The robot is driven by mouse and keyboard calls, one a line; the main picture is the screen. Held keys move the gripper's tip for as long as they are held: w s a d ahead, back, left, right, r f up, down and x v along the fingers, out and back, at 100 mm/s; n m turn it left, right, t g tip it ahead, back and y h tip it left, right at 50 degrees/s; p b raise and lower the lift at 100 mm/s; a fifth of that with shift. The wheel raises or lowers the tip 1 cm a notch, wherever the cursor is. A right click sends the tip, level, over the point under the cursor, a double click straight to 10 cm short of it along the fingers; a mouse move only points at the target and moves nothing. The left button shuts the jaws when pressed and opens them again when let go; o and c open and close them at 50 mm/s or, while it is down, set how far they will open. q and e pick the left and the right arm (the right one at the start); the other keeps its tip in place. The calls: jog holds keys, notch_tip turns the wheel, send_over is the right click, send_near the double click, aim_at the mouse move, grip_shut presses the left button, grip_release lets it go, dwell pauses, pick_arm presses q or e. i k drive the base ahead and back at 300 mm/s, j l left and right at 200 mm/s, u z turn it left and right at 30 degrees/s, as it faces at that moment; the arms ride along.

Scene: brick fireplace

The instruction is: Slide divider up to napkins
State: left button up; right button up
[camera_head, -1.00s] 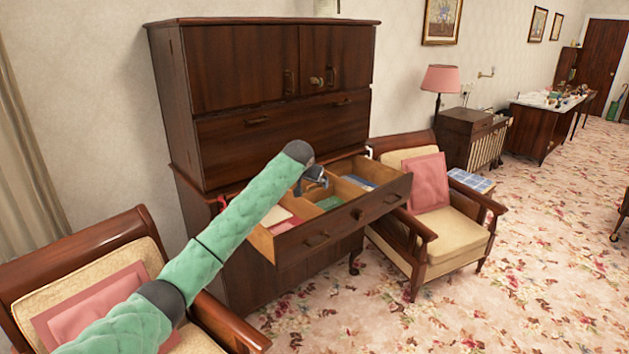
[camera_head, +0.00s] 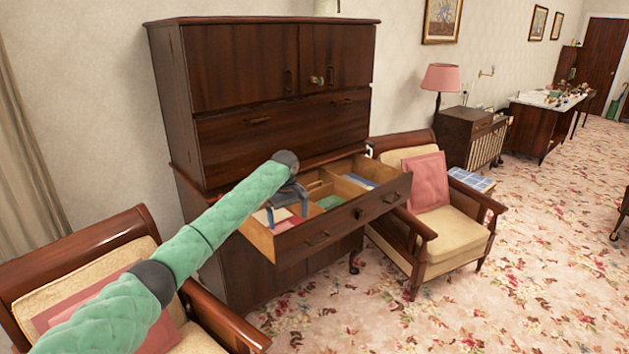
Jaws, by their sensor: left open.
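The open drawer (camera_head: 349,228) of the dark wood cabinet holds folded cloths, apparently napkins, in compartments. Pink and white cloths (camera_head: 283,226) lie at the left, a green one (camera_head: 329,202) in the middle, blue and white ones (camera_head: 358,181) at the right. Light wood dividers (camera_head: 342,187) stand between compartments. My left gripper (camera_head: 288,211) is open and points down over the left part of the drawer, above the pink and white cloths. It hides part of the left compartment and its divider; I cannot tell whether it touches either. My right gripper is not in view.
Armchairs stand on both sides of the cabinet, the left one (camera_head: 84,248) under my arm and the right one (camera_head: 455,233) close to the drawer's right end. The cabinet's upper body (camera_head: 262,90) rises behind the drawer. Flowered carpet in front is clear.

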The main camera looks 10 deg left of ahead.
aim_at(324, 191)
jog(key=i, duration=1.5)
